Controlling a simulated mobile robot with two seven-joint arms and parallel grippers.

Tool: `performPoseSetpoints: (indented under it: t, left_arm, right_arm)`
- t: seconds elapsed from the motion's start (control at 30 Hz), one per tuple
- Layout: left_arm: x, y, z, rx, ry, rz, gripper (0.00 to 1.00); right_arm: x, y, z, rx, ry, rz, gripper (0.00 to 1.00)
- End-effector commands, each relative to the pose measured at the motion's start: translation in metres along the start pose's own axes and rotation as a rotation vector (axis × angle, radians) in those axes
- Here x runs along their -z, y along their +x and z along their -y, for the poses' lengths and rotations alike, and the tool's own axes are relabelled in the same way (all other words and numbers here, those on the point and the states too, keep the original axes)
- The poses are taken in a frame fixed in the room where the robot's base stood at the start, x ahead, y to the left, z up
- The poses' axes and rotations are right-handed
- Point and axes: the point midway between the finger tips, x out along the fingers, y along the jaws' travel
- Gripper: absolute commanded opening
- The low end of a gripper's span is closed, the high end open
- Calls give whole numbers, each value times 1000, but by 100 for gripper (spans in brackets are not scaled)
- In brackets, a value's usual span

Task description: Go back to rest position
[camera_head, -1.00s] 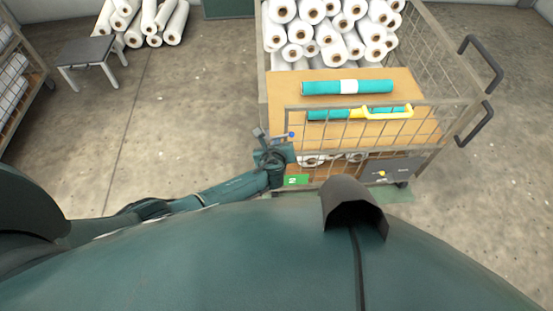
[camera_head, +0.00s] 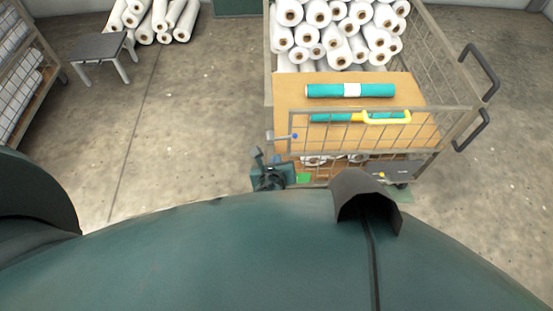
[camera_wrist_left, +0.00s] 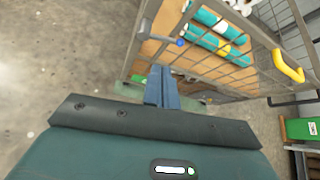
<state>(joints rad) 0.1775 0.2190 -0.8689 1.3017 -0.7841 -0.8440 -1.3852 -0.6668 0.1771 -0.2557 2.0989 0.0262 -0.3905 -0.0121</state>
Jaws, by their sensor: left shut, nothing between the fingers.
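My left gripper (camera_head: 259,156) is beside the near left corner of the wire cage cart (camera_head: 273,88), outside its mesh. In the left wrist view the two blue-grey fingers (camera_wrist_left: 161,88) are together, with nothing between them. The cart's bar with a blue knob (camera_wrist_left: 180,42) lies just beyond the fingertips, apart from them as far as I can tell. My right gripper is not in view.
The cart holds stacked white rolls (camera_head: 340,30) and a wooden board (camera_head: 290,92) with teal rolls (camera_head: 350,90). A yellow handle (camera_head: 386,121) is on its front mesh. A grey stool (camera_head: 100,48) stands at the left.

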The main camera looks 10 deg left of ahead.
Motion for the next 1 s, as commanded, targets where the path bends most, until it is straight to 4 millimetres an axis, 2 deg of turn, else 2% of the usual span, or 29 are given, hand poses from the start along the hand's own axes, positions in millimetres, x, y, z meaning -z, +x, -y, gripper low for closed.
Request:
performPoseSetpoints:
  t: [0.37, 0.47, 0.57, 0.8, 0.9, 1.0]
  left_arm:
    - [0, -1, 0, -1, -12, -2, 0]
    - [2, -10, -1, -23, -132, -23, 0]
    - [4, -33, -9, -90, -428, -72, 0]
    - [1, -121, -59, -429, -1444, -176, 0]
    - [-4, -152, -77, -551, -1728, -178, 0]
    - [-9, -179, -90, -646, -1937, -168, 0]
  right_arm:
    - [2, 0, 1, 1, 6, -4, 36]
    - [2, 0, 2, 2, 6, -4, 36]
    - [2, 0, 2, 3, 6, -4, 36]
    - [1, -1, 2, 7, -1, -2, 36]
    - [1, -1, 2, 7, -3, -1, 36]
    - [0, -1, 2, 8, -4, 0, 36]
